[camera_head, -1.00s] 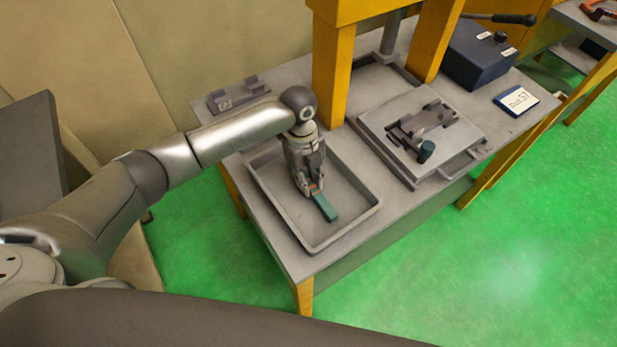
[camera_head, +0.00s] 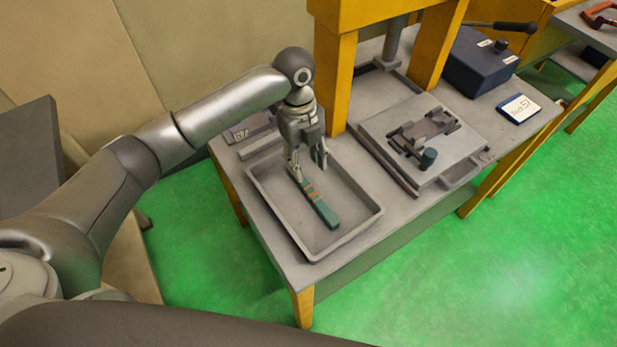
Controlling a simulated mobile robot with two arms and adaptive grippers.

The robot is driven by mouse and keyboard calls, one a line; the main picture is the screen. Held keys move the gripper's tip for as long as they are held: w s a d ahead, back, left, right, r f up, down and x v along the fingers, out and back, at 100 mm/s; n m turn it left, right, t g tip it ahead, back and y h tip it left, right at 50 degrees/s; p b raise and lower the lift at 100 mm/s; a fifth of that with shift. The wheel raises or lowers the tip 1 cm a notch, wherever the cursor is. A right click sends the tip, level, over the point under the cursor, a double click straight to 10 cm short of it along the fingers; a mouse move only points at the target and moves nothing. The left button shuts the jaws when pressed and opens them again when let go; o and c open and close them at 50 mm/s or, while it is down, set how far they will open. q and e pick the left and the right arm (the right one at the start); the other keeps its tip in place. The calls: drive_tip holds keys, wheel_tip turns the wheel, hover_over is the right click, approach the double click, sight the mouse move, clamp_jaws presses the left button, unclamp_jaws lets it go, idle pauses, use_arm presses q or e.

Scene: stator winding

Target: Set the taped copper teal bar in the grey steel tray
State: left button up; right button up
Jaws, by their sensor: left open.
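The teal bar (camera_head: 323,208) with copper-coloured tape bands lies in the grey steel tray (camera_head: 283,222), on its floor. The tray rests on the near left part of the grey workbench. My left gripper (camera_head: 308,170) points down above the bar's far end. Its fingers are apart and hold nothing. The fingers hide a little of the bar's far end. My right gripper is not in the view.
Right of the tray is a grey plate with a dark fixture (camera_head: 424,137) and a dark teal knob. Yellow press posts (camera_head: 332,80) stand behind the tray. A dark blue box (camera_head: 479,62) and a labelled card (camera_head: 518,106) are farther right.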

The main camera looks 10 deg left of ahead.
use_arm(q)
drive_tip(key=r, duration=0.3)
drive_tip(key=shift+w+a+r, duration=0.2)
drive_tip(key=shift+r, duration=0.05)
drive_tip(key=shift+f, duration=0.1)
